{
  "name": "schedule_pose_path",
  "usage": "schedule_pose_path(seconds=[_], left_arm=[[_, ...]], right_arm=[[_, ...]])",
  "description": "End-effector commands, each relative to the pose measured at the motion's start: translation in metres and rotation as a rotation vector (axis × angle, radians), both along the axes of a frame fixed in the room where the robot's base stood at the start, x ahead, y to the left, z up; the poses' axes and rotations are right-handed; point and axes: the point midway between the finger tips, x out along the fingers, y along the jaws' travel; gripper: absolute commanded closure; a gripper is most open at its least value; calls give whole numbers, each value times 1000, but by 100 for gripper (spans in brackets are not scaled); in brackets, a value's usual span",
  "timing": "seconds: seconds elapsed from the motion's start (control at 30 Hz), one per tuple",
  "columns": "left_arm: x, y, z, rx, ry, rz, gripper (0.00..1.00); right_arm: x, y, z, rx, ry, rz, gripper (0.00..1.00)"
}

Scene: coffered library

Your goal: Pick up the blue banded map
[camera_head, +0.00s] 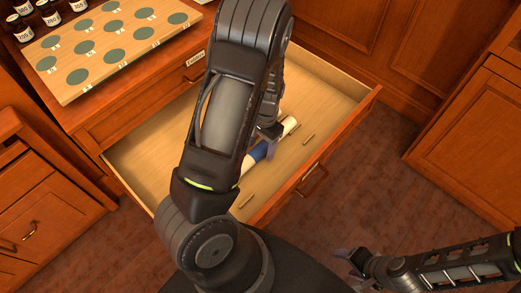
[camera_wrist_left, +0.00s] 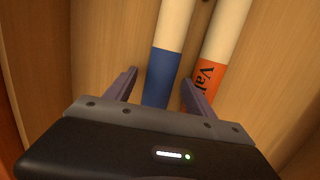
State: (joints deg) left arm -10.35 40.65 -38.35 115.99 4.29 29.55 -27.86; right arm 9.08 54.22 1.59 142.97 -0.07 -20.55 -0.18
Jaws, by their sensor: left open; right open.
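The blue banded map (camera_head: 259,151) is a cream roll with a blue band, lying in the open drawer (camera_head: 146,153). In the left wrist view the blue banded map (camera_wrist_left: 163,66) runs up between the fingers of my left gripper (camera_wrist_left: 155,90). The fingers stand apart, one on each side of the band. In the head view my left gripper (camera_head: 270,131) is over the drawer, partly hidden by my arm. An orange banded map (camera_wrist_left: 212,72) lies close to the right, beside the right finger. My right gripper (camera_head: 354,262) is open and empty above the floor at the lower right.
A board with green round spots (camera_head: 115,55) and several dark jars (camera_head: 47,14) stand on the cabinet top at upper left. Wooden cabinets flank both sides. The drawer's left part is clear.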

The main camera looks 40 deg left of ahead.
Motion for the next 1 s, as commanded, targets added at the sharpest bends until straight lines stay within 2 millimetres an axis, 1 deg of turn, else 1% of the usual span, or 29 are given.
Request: schedule_pose_path(seconds=[0.07,0.63,1.0], left_arm=[[0,0,-3,0,-1,1,37],[0,0,-2,0,-1,0,38],[0,0,-2,0,-1,0,68]], right_arm=[[0,0,0,0,0,0,38],[0,0,0,0,0,0,38],[0,0,0,0,0,0,38]])
